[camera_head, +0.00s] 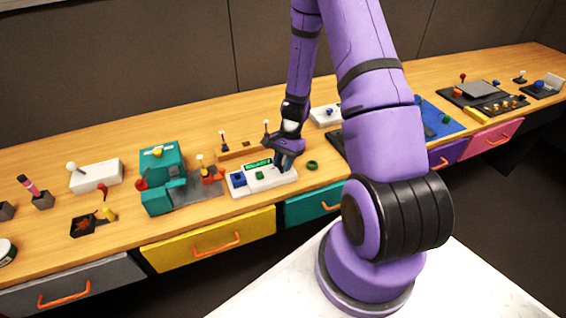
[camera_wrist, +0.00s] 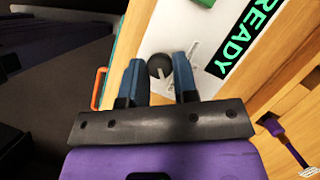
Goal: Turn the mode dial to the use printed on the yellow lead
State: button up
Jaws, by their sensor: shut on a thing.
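A white panel (camera_head: 262,188) stands on the wooden counter, with a lit green display (camera_head: 257,163) that reads READY in the wrist view (camera_wrist: 245,38). A dark round dial (camera_wrist: 159,66) sits on the panel beside the display, with pale grey marks fanning out from it. My gripper (camera_head: 284,165) is down at the right end of the panel. In the wrist view my gripper (camera_wrist: 158,66) has its blue-grey fingers on either side of the dial, shut on it. The dial is hidden in the head view. I cannot make out the yellow lead or its print.
A blue block (camera_head: 238,180) is at the panel's left end. A teal machine (camera_head: 162,178) stands to its left, and a dark green ring (camera_head: 312,165) lies to its right. A wooden block (camera_head: 238,150) is behind. Yellow (camera_head: 210,240) and teal drawers (camera_head: 312,207) are below the counter edge.

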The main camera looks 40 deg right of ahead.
dwell(0.3)
jog(key=o, duration=0.9)
jog(key=v, duration=1)
jog(key=shift+d+r, duration=0.15)
jog(key=shift+r, duration=0.2)
